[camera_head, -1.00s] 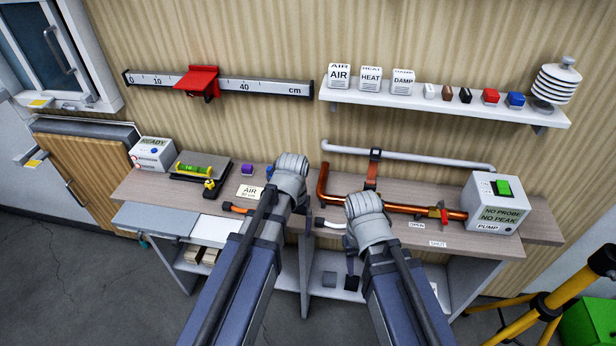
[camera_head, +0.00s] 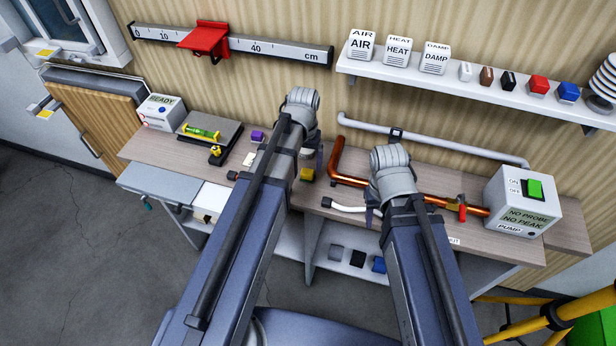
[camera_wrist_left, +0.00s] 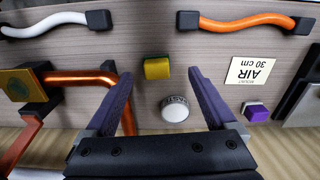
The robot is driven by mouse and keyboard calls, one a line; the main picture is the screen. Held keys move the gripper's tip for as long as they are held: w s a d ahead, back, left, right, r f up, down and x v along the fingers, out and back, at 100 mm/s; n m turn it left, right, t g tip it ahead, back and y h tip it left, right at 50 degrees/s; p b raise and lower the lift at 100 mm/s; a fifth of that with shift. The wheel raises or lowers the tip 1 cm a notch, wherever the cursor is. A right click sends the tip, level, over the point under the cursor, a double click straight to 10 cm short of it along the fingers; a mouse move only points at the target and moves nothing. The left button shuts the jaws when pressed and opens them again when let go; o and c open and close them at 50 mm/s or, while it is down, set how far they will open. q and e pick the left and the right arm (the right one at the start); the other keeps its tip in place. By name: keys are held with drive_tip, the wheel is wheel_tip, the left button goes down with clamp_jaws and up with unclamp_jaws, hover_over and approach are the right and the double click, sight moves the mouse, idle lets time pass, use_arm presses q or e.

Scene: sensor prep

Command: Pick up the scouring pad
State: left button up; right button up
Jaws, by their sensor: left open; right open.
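A white round piece with lettering (camera_wrist_left: 175,108) shows between the fingers, nearer the palm. My right gripper (camera_head: 370,212) is over the bench by the copper pipe, open; its fingertips are mostly hidden by its arm.
The copper pipe (camera_head: 352,182) runs to the pump box (camera_head: 522,200). A purple block (camera_wrist_left: 256,112) lies near the AIR card (camera_wrist_left: 250,72). Orange (camera_wrist_left: 247,23) and white (camera_wrist_left: 45,24) hoses lie nearby. Small grey (camera_head: 336,252) and blue (camera_head: 379,264) pieces sit on the lower shelf.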

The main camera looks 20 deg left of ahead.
sight(307, 172)
use_arm(q)
drive_tip(key=shift+w+d+f+b, duration=0.1)
drive_tip(key=shift+w+f+b, duration=0.1)
drive_tip(key=shift+f+b, duration=0.6)
drive_tip(key=shift+w+d+f+b, duration=0.1)
drive_tip(key=shift+w+f+b, duration=0.05)
drive_tip(key=shift+f+b, duration=0.7)
drive_tip(key=shift+w+d+f+b, duration=0.1)
drive_tip(key=shift+w+f+b, duration=0.1)
drive_tip(key=shift+f+b, duration=0.6)
drive_tip(key=shift+f, duration=0.65)
drive_tip(key=shift+r, duration=0.1)
drive_tip(key=shift+c, duration=0.2)
clamp_jaws()
drive_tip(key=shift+r, duration=0.15)
wheel_tip(307, 172, up, 10)
drive_tip(key=p, duration=0.9)
drive_tip(key=shift+p, duration=0.4)
